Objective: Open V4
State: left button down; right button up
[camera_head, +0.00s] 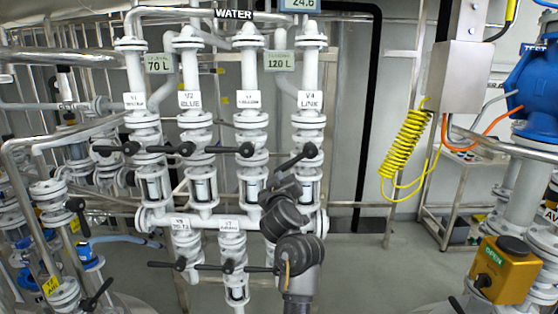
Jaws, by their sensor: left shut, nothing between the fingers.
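The V4 label (310,100) hangs on the rightmost white pipe of the valve row. Below it is the V4 valve's black lever (295,159), slanting down and left from its round end. My left gripper (279,180) is just below the lever's lower left end, at the tip of my dark arm coming up from the bottom. It is shut with nothing held. Its fingers are small and dark, so I cannot tell whether they touch the lever. My arm hides part of the pipe below V4. My right gripper is out of view.
The V1 (134,101), V2 (190,99) and V3 (248,98) valves stand to the left, with levers roughly level. More levers sit lower at V5 and V7 (229,225). A yellow coiled hose (405,145) hangs right. Grey floor (370,260) is clear right of my arm.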

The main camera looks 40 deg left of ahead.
aim_at(295, 159)
pick_arm(q)
jog(key=w+a+r+n+p, duration=0.1)
jog(key=w+a+r+p, duration=0.3)
jog(key=w+a, duration=0.3)
jog(key=f, duration=0.1)
jog(key=d+f+p, duration=0.1)
jog(key=f, duration=0.1)
jog(key=shift+s+d+f+y, duration=0.1)
jog(key=shift+s+d+y, duration=0.2)
jog(key=shift+d, duration=0.05)
dwell(0.3)
